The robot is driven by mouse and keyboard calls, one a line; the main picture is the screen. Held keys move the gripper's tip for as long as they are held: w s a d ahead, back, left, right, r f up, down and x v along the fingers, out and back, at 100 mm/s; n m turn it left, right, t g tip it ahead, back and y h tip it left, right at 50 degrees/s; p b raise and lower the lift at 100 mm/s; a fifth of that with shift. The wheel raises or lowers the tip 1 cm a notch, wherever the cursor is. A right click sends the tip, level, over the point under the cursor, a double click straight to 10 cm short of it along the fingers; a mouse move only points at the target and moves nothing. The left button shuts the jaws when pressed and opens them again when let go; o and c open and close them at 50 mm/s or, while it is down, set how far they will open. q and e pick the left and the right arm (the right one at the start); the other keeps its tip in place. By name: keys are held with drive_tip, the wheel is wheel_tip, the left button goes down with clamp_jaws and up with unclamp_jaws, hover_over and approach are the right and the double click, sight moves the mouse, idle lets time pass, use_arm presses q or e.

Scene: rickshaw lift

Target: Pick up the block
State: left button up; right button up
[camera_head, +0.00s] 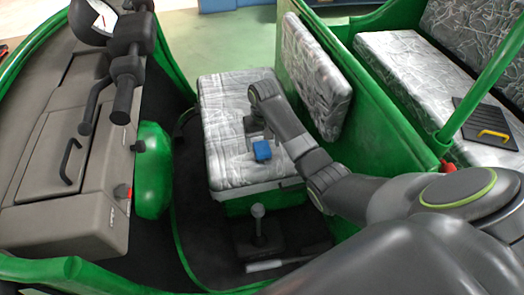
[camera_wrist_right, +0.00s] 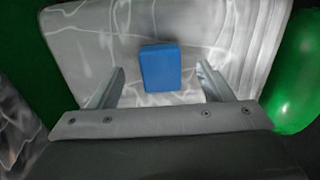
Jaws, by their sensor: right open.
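The blue block (camera_head: 262,150) lies on the patterned grey front seat (camera_head: 222,112) in the head view. In the right wrist view the block (camera_wrist_right: 161,68) is on the seat surface (camera_wrist_right: 240,30), roughly between and beyond my two fingers. My right gripper (camera_head: 256,132) is just above the seat, close to the block. In the right wrist view the right gripper (camera_wrist_right: 160,85) has its fingers spread wide, with nothing held. My left gripper is not in these views.
A grey dashboard (camera_head: 60,170) with handlebar stands at the left. A gear lever (camera_head: 258,222) rises in front of the seat. The green partition and seat backrest (camera_head: 315,80) stand close at the right. A rear bench (camera_head: 400,60) carries a black board with a yellow handle (camera_head: 484,125).

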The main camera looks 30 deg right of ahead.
sight(263, 151)
wheel_tip(263, 151, down, 5)
drive_tip(key=shift+s+r, duration=0.1)
drive_tip(key=shift+r, duration=0.1)
drive_tip(key=shift+c, duration=0.3)
drive_tip(key=c, duration=1.1)
wheel_tip(263, 151, up, 10)
drive_tip(key=shift+r, duration=0.1)
drive_tip(key=o, duration=0.4)
drive_tip(key=shift+c, duration=1)
